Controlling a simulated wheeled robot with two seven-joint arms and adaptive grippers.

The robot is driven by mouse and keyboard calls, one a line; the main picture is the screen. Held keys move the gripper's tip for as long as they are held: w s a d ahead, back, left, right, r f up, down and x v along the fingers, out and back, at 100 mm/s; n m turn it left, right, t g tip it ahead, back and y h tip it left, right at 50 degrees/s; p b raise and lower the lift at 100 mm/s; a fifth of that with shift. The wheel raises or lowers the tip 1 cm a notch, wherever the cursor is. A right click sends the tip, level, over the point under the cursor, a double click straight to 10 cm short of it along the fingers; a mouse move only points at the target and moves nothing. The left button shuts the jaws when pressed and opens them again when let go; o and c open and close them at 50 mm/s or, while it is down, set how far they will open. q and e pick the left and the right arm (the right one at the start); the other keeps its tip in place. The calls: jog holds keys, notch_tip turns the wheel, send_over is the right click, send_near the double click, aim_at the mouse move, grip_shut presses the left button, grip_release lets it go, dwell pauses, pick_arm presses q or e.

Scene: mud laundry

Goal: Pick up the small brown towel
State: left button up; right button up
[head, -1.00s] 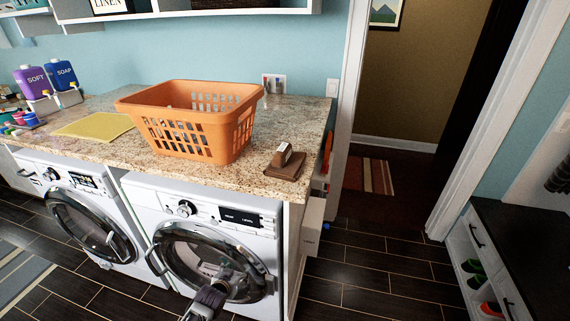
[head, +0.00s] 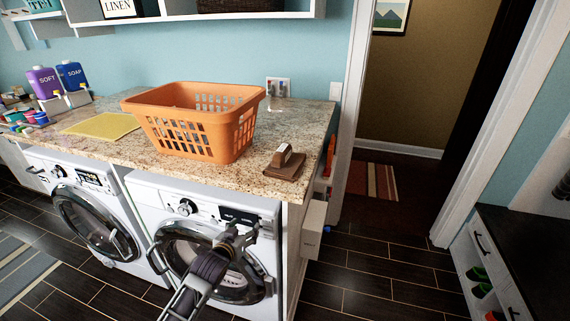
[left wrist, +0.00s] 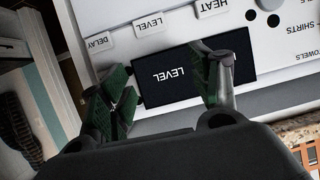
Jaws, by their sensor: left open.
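The small brown towel (head: 285,166) lies on the granite counter near its front right corner. It looks like a flat brown piece with a raised brown part and a white patch on top. My left gripper (head: 240,229) is open and empty in front of the right washer's control panel, below the counter edge and lower left of the towel. In the left wrist view my two open fingers (left wrist: 165,88) frame the panel's dark LEVEL display, with nothing between them. The towel cannot be made out in that view. My right gripper is in neither view.
An orange basket (head: 190,128) stands on the counter left of the towel. A yellow cloth (head: 102,125) and the soap and softener bottles (head: 72,77) are farther left. The counter's front edge (head: 215,177) overhangs the right washer (head: 165,197). A doorway opens to the right.

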pick_arm(q)
jog(key=d+r+t+h, duration=0.1)
jog(key=d+r+t, duration=0.15)
jog(key=r, duration=1.05)
jog(key=m+h, duration=0.1)
jog(key=h, duration=0.1)
send_near(276, 157)
jog(key=s+a+f, duration=0.1)
jog(key=s, duration=0.2)
jog(key=shift+w+a+f+t+b, duration=0.15)
jog(key=shift+w+f+t+b, duration=0.1)
jog(key=shift+w+t+b, duration=0.15)
jog(key=shift+p+x, duration=0.75)
jog(key=shift+x, duration=3.45)
jog(key=shift+r, duration=0.1)
jog(key=shift+w+d+r+p, duration=0.15)
jog(key=shift+w+d+p, duration=0.15)
jog(key=shift+w+d, duration=0.25)
jog(key=shift+w+d+r+p, duration=0.15)
jog(key=shift+w+d+p, duration=0.15)
jog(key=shift+w, duration=0.5)
jog(key=shift+x, duration=1)
jog(key=shift+f, duration=0.1)
